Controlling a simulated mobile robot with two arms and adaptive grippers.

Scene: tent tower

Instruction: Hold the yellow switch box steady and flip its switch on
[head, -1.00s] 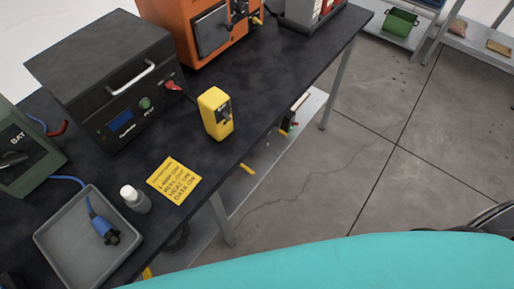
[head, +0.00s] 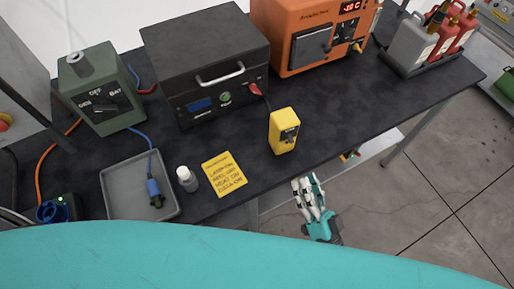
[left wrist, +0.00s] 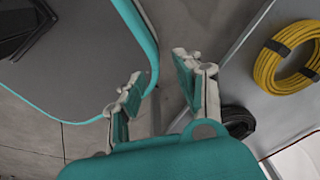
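The yellow switch box (head: 284,131) stands upright near the front edge of the dark workbench in the head view. My right gripper (head: 306,183) is just off the bench's front edge, below and slightly right of the box. Its fingers look apart, with nothing between them, and do not touch the box. My left gripper (left wrist: 156,90) shows in the left wrist view, open and empty, above the floor. It is not visible in the head view.
On the bench (head: 330,118), a yellow note (head: 224,174), white bottle (head: 187,180) and grey tray (head: 118,190) are left of the box. A black unit (head: 205,60) and orange unit (head: 300,30) stand behind. A yellow cable coil (left wrist: 285,55) lies on a shelf in the left wrist view.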

